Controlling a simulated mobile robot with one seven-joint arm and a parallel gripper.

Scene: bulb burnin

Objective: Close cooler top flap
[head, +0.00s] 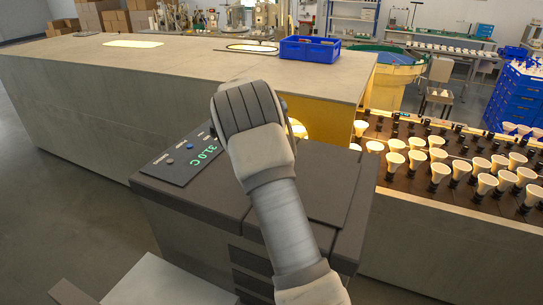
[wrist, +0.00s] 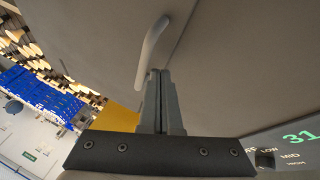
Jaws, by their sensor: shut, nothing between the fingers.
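The cooler (head: 205,200) is a dark grey box with a control panel (head: 187,160) reading 31.0 C in green. Its top flap (head: 335,185) is a flat grey panel right of my arm in the head view; it appears to lie about level with the top, but I cannot tell whether it is fully closed. In the wrist view, a pale curved handle (wrist: 149,50) stands on a grey panel, beside a seam. My gripper (wrist: 161,72) is shut and empty, its fingertips close to the right of the handle; contact is unclear. My arm hides the fingers in the head view.
A long grey bench (head: 110,85) runs behind the cooler, with a blue crate (head: 310,49) on it. A conveyor (head: 455,200) with several lit bulbs lies close on the right. Stacked blue crates (head: 515,95) stand farther right. Open floor shows at left.

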